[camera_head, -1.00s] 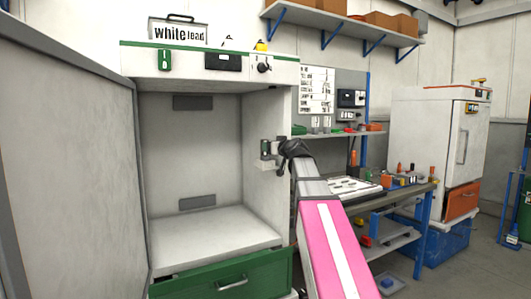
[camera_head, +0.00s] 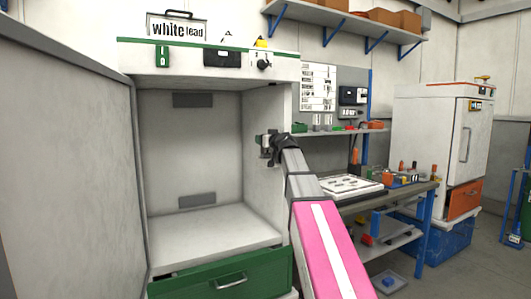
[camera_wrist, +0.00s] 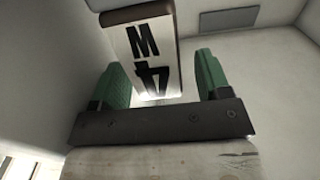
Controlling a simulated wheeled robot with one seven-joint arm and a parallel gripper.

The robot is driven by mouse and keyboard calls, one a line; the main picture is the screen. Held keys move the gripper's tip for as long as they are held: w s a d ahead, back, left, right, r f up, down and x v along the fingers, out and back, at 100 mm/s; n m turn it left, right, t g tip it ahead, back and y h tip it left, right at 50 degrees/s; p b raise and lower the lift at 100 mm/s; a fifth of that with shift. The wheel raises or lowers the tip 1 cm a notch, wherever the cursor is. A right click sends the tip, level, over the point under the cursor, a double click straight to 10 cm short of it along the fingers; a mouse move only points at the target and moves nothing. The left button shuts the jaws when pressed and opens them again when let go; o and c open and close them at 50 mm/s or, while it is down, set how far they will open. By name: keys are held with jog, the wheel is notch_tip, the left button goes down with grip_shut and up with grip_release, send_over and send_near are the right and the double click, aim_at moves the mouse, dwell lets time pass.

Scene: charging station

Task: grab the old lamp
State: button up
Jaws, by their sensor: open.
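My gripper (camera_head: 265,143) is at the right side of the open white cabinet, near the front of its right inner wall. In the wrist view its two green fingers (camera_wrist: 162,80) are apart, so it is open. A pale block with a brown edge and black characters, which looks like the old lamp (camera_wrist: 148,48), extends from the top of that view into the gap between the fingers. The fingers show on both sides of it; I cannot tell whether either touches. I cannot make out the lamp in the head view.
The cabinet (camera_head: 215,73) has an empty shelf floor (camera_head: 212,232) and a green drawer (camera_head: 228,278) below. Its open door (camera_head: 70,165) blocks the left. A workbench (camera_head: 405,190) with tools and a white fridge-like unit (camera_head: 432,130) stand to the right.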

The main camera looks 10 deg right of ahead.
jog(key=shift+x, duration=1.1)
jog(key=c, duration=1.3)
jog(key=shift+o, duration=0.2)
jog(key=shift+r, duration=0.1)
